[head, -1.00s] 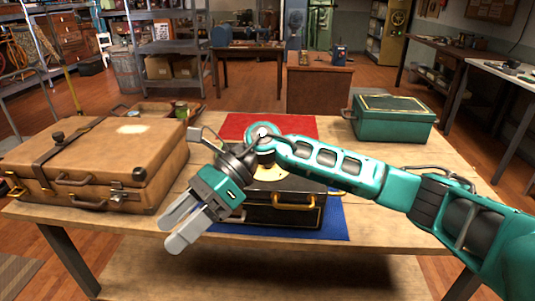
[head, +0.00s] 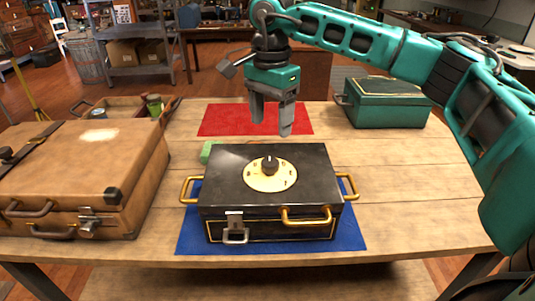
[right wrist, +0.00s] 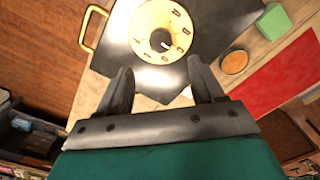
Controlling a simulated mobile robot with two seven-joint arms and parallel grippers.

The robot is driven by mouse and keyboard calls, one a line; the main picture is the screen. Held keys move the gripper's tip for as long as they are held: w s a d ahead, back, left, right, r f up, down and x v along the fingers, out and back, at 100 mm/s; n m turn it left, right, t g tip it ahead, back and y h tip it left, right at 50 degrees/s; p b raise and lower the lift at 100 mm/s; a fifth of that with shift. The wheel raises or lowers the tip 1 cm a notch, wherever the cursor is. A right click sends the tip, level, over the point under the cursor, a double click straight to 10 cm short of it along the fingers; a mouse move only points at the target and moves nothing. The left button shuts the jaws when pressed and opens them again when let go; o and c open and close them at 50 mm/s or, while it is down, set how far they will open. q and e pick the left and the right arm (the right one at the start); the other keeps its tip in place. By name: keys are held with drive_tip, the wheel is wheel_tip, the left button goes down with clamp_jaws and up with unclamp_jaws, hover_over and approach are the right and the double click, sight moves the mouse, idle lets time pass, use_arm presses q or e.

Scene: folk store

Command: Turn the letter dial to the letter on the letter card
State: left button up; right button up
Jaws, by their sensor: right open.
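A black box (head: 225,185) with brass handles sits on a blue mat (head: 350,236). The letter dial (head: 258,183) on its lid is a cream disc with a black knob (head: 269,165) at its centre. The dial also shows at the top of the right wrist view (right wrist: 150,20), its letters too small to read surely. My right gripper (head: 271,125) is open and empty, fingers pointing down, above and behind the box in the head view. Its two fingers (right wrist: 160,64) are apart below the dial in the wrist view. I cannot make out a letter card. My left gripper is not in view.
A brown suitcase (head: 75,165) stands left of the box, and a green case (head: 390,108) at the back right. A red mat (head: 222,118) lies behind. A green block (head: 207,150) and a round brownish item (right wrist: 234,62) are near the box. Table right of the box is clear.

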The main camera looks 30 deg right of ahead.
sight(270, 161)
wheel_tip(270, 161, down, 9)
drive_tip(key=shift+f, duration=0.5)
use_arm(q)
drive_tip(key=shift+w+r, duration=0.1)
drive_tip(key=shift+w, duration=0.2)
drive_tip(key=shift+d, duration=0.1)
use_arm(e)
drive_tip(key=c, duration=1.1)
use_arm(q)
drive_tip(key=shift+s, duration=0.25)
use_arm(e)
drive_tip(key=shift+o, duration=0.2)
